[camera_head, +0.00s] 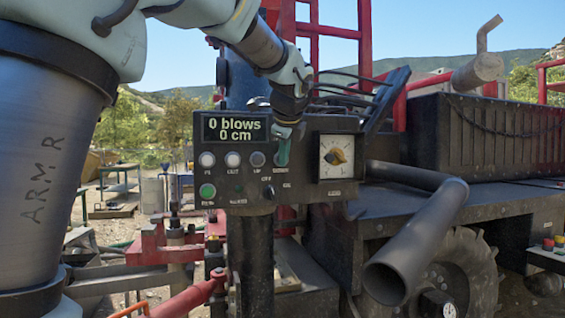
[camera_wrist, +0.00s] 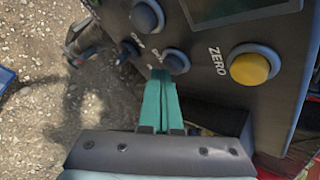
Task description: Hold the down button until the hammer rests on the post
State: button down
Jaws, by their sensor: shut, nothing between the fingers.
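The dark control box (camera_head: 300,195) faces me, its display (camera_head: 234,127) reading "0 blows" and "0 cm". Pale round buttons (camera_head: 232,160) line up below the display. My gripper (camera_head: 283,152) is at the right end of this row, its teal fingers covering the spot above a blurred label. In the wrist view the teal fingers (camera_wrist: 160,78) are together and empty, their tips close to the panel beside a dark button (camera_wrist: 176,61). I cannot tell whether they touch or press a button. I cannot clearly pick out the hammer or the post.
A green button (camera_head: 207,190) and a dial gauge (camera_head: 336,157) are on the box. The wrist view shows a yellow button (camera_wrist: 249,68) marked ZERO to the right of the fingers. A wide dark pipe (camera_head: 415,245) and a wheel (camera_head: 467,268) stand at right.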

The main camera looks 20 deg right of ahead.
jog(key=shift+s, duration=0.55)
jog(key=shift+s+a+b, duration=0.2)
jog(key=shift+s+b, duration=0.45)
jog(key=shift+s, duration=0.6)
jog(key=shift+s+a+b, duration=0.15)
jog(key=shift+s+b, duration=0.45)
jog(key=shift+s, duration=0.65)
jog(key=w+a+f+n+g+y, duration=0.1)
jog(key=w+a+f+n+g, duration=0.1)
jog(key=a+f+n, duration=0.6)
jog(key=w+a+f+n+g+y, duration=0.15)
jog(key=a+f+n, duration=0.25)
jog(key=a+f, duration=0.75)
jog(key=s+a+f+n+g, duration=0.3)
jog(key=s+a+f+n, duration=0.9)
jog(key=a+f+n, duration=0.2)
notch_tip(320, 180, down, 2)
jog(key=shift+s+a, duration=0.2)
jog(key=shift+a, duration=1)
